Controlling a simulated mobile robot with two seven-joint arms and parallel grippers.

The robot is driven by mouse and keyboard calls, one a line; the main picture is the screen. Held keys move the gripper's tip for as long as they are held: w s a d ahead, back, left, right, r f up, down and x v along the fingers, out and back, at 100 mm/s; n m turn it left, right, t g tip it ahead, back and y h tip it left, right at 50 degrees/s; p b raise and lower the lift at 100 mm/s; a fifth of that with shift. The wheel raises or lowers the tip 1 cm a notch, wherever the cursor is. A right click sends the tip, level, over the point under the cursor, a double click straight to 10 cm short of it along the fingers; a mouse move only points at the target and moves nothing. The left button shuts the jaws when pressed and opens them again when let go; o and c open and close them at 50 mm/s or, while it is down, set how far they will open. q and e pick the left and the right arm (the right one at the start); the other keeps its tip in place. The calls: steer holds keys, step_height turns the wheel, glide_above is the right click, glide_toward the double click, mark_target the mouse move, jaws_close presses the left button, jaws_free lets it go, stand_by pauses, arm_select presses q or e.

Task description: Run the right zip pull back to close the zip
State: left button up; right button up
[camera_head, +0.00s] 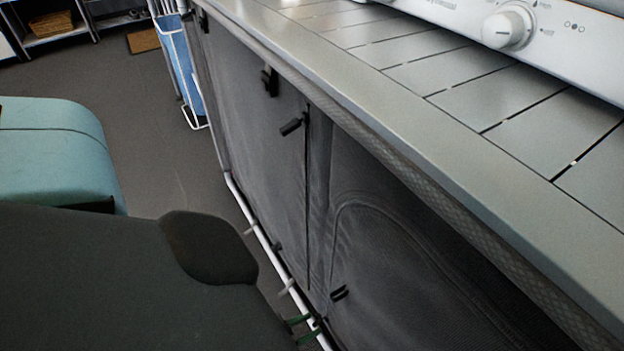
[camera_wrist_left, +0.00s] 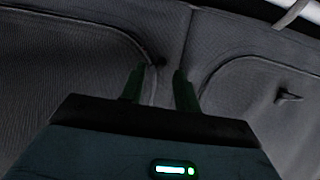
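The grey fabric front (camera_head: 375,255) hangs under the counter. A curved zip line (camera_head: 372,207) runs over its right panel. A small dark pull (camera_head: 340,292) sticks out at this panel's lower left; a similar pull (camera_wrist_left: 288,97) shows on the right panel in the left wrist view. My left gripper (camera_head: 303,329) is low in front of the fabric, left of the pull. In the left wrist view its green fingers (camera_wrist_left: 158,85) stand apart. A small dark spot (camera_wrist_left: 157,63) lies just beyond the gap; I cannot tell whether it is a pull. My right gripper is not in view.
The slatted counter (camera_head: 470,170) overhangs the fabric, with a white knobbed appliance (camera_head: 508,27) on it. Dark toggles (camera_head: 291,126) hang near the top edge. A white bottom rail (camera_head: 262,235) and a teal padded seat (camera_head: 55,150) border open floor (camera_head: 165,180).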

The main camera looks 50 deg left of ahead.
arm_select(q)
steer(key=shift+w+f, duration=0.25)
steer(key=shift+w, duration=0.45)
jaws_close()
